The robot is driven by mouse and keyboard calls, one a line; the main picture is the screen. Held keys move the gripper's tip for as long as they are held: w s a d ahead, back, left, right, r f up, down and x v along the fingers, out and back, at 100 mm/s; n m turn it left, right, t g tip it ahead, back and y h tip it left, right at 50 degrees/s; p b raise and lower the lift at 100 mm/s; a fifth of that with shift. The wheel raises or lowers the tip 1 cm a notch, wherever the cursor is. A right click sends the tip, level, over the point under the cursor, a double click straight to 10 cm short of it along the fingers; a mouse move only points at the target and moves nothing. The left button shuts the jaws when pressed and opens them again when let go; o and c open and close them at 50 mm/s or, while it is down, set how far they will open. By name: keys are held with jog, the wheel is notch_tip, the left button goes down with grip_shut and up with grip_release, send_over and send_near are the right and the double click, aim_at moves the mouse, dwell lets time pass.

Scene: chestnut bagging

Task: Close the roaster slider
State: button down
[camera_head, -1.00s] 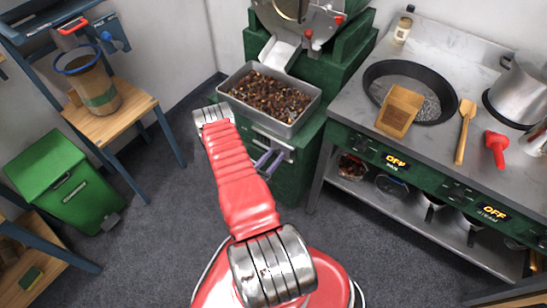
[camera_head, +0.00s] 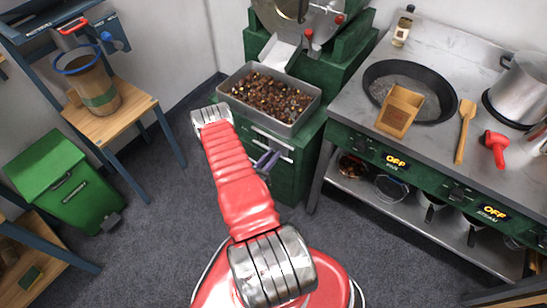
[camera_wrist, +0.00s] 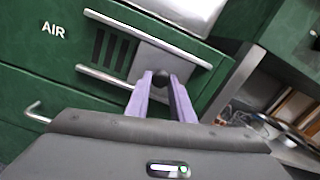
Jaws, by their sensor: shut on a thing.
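The roaster slider (camera_wrist: 182,64) is a grey metal plate with a black knob (camera_wrist: 162,77), held between two metal rails on the green roaster front. In the wrist view the plate sits at the right end of the rails. Several dark vent slots (camera_wrist: 112,54) show uncovered to its left, beside the white word "AIR". My gripper (camera_wrist: 161,82) has its two purple fingers shut on the knob, one on each side. In the head view my gripper (camera_head: 266,160) is at the roaster's front, and the slider there is mostly hidden by my arm.
A metal tray (camera_head: 232,98) of chestnuts sits above the slider on the roaster base. A steel stove counter (camera_head: 350,105) with a pan stands close to the right.

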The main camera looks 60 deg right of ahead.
jog(key=w, duration=0.2)
jog(key=w+d, duration=0.1)
jog(key=w, duration=0.5)
jog(key=shift+w+d, duration=0.2)
jog(key=shift+w, duration=0.05)
jog(key=c, duration=1.8)
grip_release()
jog(key=shift+w, duration=0.1)
jog(key=shift+c, duration=0.2)
jog(key=o, duration=0.3)
jog(key=shift+a, duration=0.15)
jog(key=w+a, duration=0.2)
jog(key=a, duration=1.1)
jog(key=shift+a, duration=0.2)
jog(key=shift+f, duration=0.1)
